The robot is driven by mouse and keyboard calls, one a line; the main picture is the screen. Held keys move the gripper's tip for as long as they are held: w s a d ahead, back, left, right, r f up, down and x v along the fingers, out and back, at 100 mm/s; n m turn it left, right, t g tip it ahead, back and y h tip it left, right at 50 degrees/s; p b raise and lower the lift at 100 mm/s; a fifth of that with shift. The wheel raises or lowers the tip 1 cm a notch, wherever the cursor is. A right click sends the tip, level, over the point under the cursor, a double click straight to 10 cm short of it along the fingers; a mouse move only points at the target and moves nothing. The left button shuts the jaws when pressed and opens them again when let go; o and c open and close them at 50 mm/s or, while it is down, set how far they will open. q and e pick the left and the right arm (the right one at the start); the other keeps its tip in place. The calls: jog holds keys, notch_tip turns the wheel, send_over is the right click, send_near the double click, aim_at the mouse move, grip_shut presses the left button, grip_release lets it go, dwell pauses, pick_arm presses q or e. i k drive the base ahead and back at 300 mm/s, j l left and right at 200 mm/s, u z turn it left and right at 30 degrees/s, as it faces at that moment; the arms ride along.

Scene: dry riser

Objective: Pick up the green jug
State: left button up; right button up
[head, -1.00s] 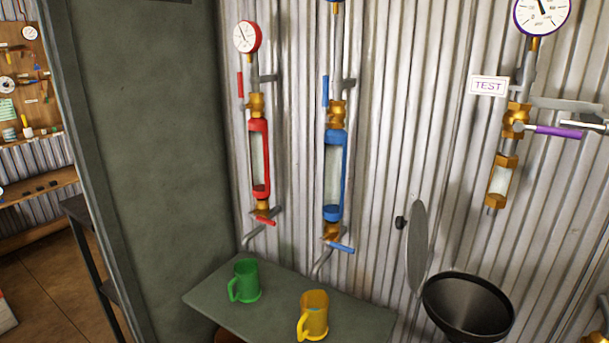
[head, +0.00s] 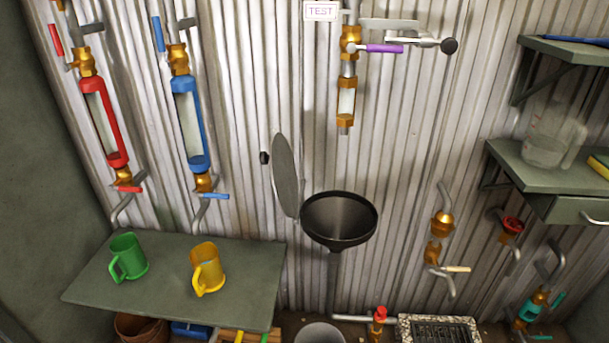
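The green jug (head: 128,257) stands upright on the left part of a grey-green table (head: 180,298) against the corrugated wall. Its handle points to the lower left. A yellow jug (head: 208,268) stands upright to its right on the same table, apart from it. Neither of my grippers shows in the head view.
A black funnel (head: 340,220) with a raised round lid (head: 285,176) is right of the table. Red (head: 104,122) and blue (head: 188,124) sight tubes hang above the table. Shelves (head: 540,170) with a clear jug (head: 550,140) are at right. A drain grate (head: 440,330) lies on the floor.

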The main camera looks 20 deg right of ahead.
aim_at(126, 262)
jog(key=j+z, duration=0.15)
jog(key=z, duration=1.15)
jog(key=k+j, duration=0.2)
jog(key=j, duration=0.2)
jog(key=k+j, duration=0.25)
jog(key=j, duration=0.15)
jog(key=k+j, duration=0.2)
jog(key=j, duration=0.25)
jog(key=k+j, duration=0.2)
jog(key=j, duration=0.2)
jog(key=z, duration=0.05)
